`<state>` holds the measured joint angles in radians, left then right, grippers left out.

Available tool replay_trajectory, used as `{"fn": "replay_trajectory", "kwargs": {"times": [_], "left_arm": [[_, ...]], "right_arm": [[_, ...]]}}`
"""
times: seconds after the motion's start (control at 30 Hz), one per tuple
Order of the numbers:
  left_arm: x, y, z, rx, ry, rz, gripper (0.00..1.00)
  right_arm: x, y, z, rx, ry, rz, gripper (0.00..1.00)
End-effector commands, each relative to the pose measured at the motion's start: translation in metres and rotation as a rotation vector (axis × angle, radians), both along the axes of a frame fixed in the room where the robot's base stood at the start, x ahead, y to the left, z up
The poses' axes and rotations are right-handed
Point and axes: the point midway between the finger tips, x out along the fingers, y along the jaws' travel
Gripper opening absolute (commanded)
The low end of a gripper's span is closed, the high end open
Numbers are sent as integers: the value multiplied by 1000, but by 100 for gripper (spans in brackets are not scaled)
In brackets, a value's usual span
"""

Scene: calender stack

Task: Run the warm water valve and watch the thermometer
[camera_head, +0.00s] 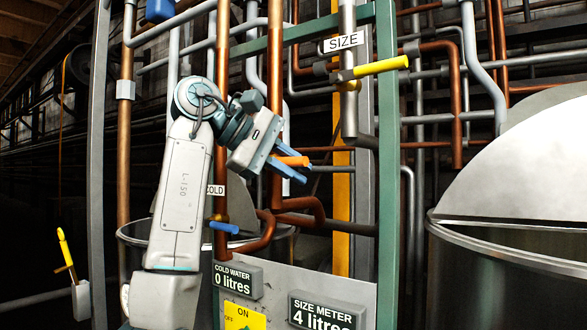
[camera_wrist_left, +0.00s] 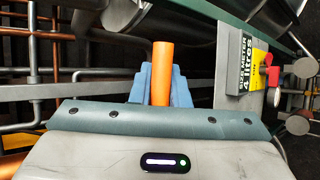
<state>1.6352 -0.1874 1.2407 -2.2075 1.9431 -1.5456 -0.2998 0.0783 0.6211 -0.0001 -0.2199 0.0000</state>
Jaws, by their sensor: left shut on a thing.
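My left gripper (camera_head: 290,168) has blue fingers closed around an orange lever handle (camera_head: 294,161) in front of the copper pipes. In the left wrist view the orange handle (camera_wrist_left: 162,72) stands between the two blue fingers of my left gripper (camera_wrist_left: 160,85). No label for this handle is readable, and its valve body is hidden by the gripper in the head view. I see no thermometer in either view. My right gripper is not in view.
A yellow handle (camera_head: 380,68) sits by the SIZE sign (camera_head: 344,42). A blue handle (camera_head: 224,227) is below the COLD sign. The cold water meter (camera_head: 238,280) reads 0 litres; the size meter (camera_head: 327,312) reads 4 litres. A large metal vat (camera_head: 500,260) stands right.

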Motion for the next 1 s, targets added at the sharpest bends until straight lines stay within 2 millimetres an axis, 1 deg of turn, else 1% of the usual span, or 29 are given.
{"fn": "replay_trajectory", "kwargs": {"times": [0.03, 0.27, 0.3, 0.4, 0.67, 0.77, 0.87, 1.0], "left_arm": [[0, 0, -3, 4, 4, -2, 0], [1, 0, -4, 6, 6, -1, 0], [1, 0, -4, 6, 6, -1, 19], [1, 0, -3, 5, 6, -1, 37], [0, 0, -2, 3, 3, 1, 37], [-1, 5, 0, 3, 2, 2, 37], [-4, 15, 5, 3, 2, 3, 37], [-13, 40, 19, 3, 0, 6, 37]], "right_arm": [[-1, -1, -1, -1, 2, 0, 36], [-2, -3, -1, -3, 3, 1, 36], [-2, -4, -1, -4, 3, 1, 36], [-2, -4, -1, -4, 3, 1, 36], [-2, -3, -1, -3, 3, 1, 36], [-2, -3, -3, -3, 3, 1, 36], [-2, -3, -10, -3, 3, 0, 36], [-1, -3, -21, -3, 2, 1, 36]]}}
